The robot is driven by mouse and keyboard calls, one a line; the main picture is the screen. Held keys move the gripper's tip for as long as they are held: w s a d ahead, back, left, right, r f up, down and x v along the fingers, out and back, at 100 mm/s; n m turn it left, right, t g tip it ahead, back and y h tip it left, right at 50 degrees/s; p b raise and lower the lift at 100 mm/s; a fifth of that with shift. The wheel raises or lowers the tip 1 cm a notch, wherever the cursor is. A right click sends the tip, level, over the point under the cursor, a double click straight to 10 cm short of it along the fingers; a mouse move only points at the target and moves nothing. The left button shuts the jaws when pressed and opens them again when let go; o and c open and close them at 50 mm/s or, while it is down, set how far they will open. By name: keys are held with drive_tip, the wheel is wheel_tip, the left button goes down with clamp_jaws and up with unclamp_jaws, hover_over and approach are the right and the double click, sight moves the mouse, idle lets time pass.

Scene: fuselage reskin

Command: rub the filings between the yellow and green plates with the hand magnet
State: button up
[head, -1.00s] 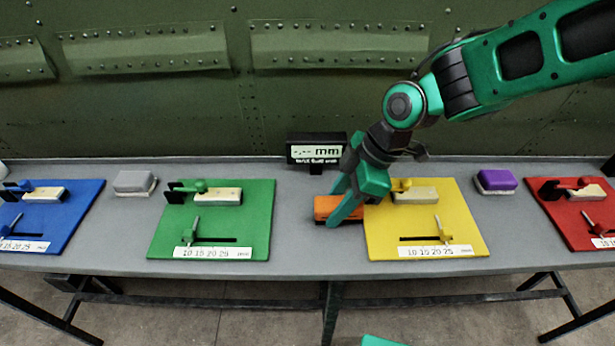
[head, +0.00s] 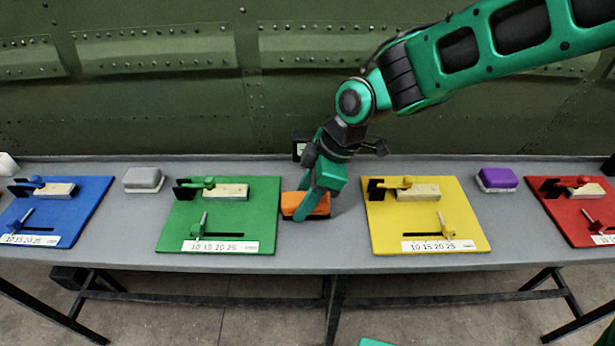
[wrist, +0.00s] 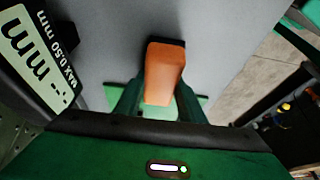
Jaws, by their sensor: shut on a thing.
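My gripper (head: 312,196) is shut on an orange block with a dark underside, the hand magnet (head: 293,204), between the green plate (head: 180,240) and the yellow plate (head: 376,240). The magnet is beside the green plate's right edge. In the wrist view the orange magnet (wrist: 164,72) sits between the two fingers, over the grey table. I cannot tell whether it touches the table. No filings can be made out in either view. Each plate carries a pale block, a clamp and a slot with a number strip.
A gauge display stands behind my gripper, partly hidden; its face shows in the wrist view (wrist: 38,62). A grey block (head: 143,180) and a blue plate (head: 75,225) are at left. A purple block (head: 497,179) and a red plate (head: 565,222) are at right. Table between magnet and yellow plate is clear.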

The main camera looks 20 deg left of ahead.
drive_tip(key=r, duration=0.4)
drive_tip(key=shift+w+d, duration=0.15)
drive_tip(key=shift+d, duration=0.05)
drive_tip(key=shift+r, duration=1.75)
